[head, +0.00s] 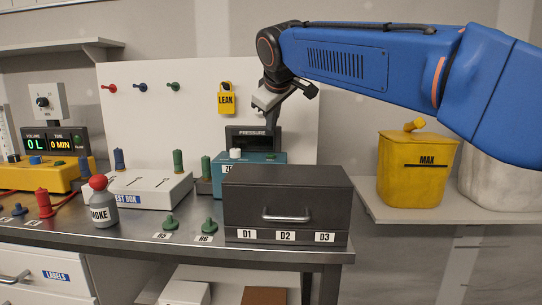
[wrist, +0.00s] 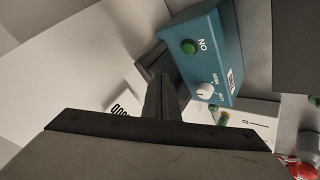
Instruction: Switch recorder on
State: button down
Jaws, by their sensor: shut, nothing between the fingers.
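A teal box (head: 262,158) stands on the bench behind the dark drawer unit; a black PRESSURE display (head: 243,133) rises behind it. No label reading recorder is legible. In the wrist view the teal box (wrist: 222,60) shows a green button (wrist: 190,46) marked ON and a white knob (wrist: 204,90). The knob also shows in the head view (head: 236,153); the green button does not. My gripper (head: 272,122) is shut and empty, pointing down above the box near the display. In the wrist view my gripper's dark fingers (wrist: 159,88) are left of the knob, apart from it.
The drawer unit (head: 290,197) partly hides the teal box. A LEAK tag (head: 227,98) hangs on the white board. A yellow MAX bin (head: 418,172) is at right.

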jog(key=shift+f, duration=2.8)
jog(key=shift+f, duration=0.15)
jog(key=shift+f, duration=0.25)
jog(key=shift+f, duration=0.45)
dwell(0.5)
jog(key=shift+r, duration=0.85)
notch_tip(320, 180, up, 5)
dwell(0.8)
